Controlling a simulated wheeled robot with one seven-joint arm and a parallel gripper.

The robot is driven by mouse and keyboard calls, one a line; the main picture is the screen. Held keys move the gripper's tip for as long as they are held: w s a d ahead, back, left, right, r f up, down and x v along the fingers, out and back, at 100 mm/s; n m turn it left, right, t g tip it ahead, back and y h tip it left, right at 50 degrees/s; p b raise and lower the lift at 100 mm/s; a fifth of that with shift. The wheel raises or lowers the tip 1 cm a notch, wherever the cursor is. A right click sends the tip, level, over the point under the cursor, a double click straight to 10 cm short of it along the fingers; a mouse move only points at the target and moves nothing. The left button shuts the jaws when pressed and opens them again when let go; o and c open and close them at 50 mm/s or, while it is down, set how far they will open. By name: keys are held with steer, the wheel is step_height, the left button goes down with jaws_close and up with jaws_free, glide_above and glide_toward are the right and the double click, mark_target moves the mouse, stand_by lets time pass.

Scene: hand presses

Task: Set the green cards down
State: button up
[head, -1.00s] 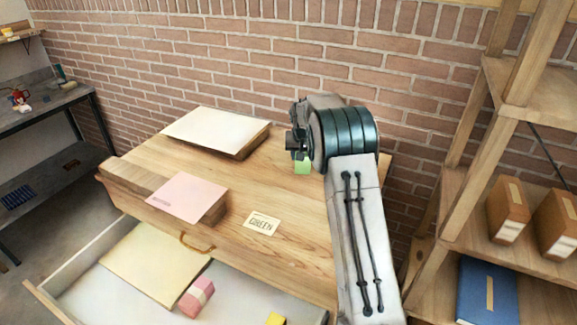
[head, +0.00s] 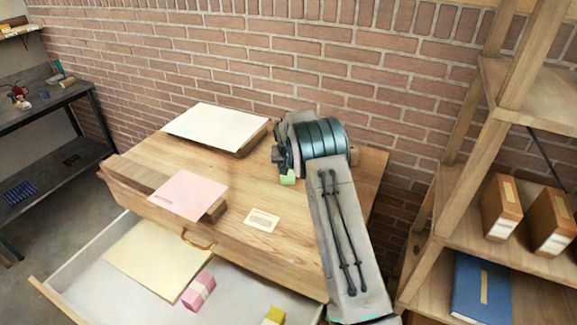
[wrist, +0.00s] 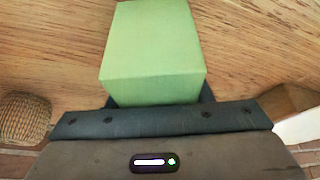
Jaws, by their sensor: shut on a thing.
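The green cards (wrist: 152,50) are a green block that fills the top middle of the wrist view, between my jaws, with the wood grain of the table top behind. In the head view a small part of the green cards (head: 287,178) shows below my gripper (head: 280,165), over the back right of the wooden table (head: 335,205). My gripper is shut on them. I cannot tell whether they touch the wood. A small label card (head: 262,220) lies on the table in front; its print is too blurred to read now.
A pink sheet on a block (head: 188,194) and a white sheet on a stack (head: 215,126) stand at left. The open drawer (head: 75,262) holds a pale sheet, a pink bundle (head: 198,290) and a yellow bundle (head: 273,316). Shelves (head: 500,240) stand at right.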

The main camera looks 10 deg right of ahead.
steer(key=o, duration=1.2)
steer(key=shift+f, duration=0.1)
steer(key=shift+r, duration=0.2)
steer(key=b+v, duration=0.2)
steer(key=v, duration=0.9)
steer(key=shift+s+r, duration=0.1)
steer(key=shift+r, duration=0.15)
steer(key=s+d+r+n, duration=0.1)
steer(key=s+r, duration=0.5)
steer(key=s, duration=0.5)
steer(key=s+r, duration=0.6)
steer(key=s, duration=0.4)
steer(key=shift+n+g+y, duration=0.5)
steer(key=shift+n, duration=0.3)
steer(key=s+f, duration=0.1)
steer(key=s, duration=0.7)
steer(key=s+f, duration=0.1)
steer(key=s, duration=0.7)
steer(key=s+f, duration=0.1)
steer(key=s, duration=0.7)
steer(key=shift+a+f, duration=0.1)
steer(key=shift+a, duration=0.15)
